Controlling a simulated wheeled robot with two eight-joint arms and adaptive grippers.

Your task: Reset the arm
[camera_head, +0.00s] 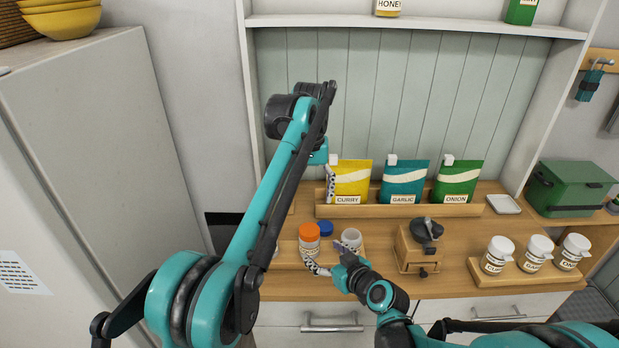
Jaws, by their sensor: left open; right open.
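My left arm rises from the lower left, bends at the top, and its gripper (330,186) hangs in front of the yellow pouch (352,181). It is open, with a speckled finger over the pouch's left edge; the rest is largely hidden by my arm. My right arm comes in from the lower right. Its gripper (326,257) is open, low over the counter's front, beside the orange-lidded jar (309,241) and below the white-topped jar (351,238). I see nothing held in either gripper. I cannot tell whether the fingers touch the pouch or the jars.
A blue lid (326,228) shows between the jars. Teal (404,182) and green (458,181) pouches stand in a wooden rack. A grinder (418,248), a tray of white-lidded jars (497,256) and a green box (571,187) are further right. A tall cabinet (95,140) stands left.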

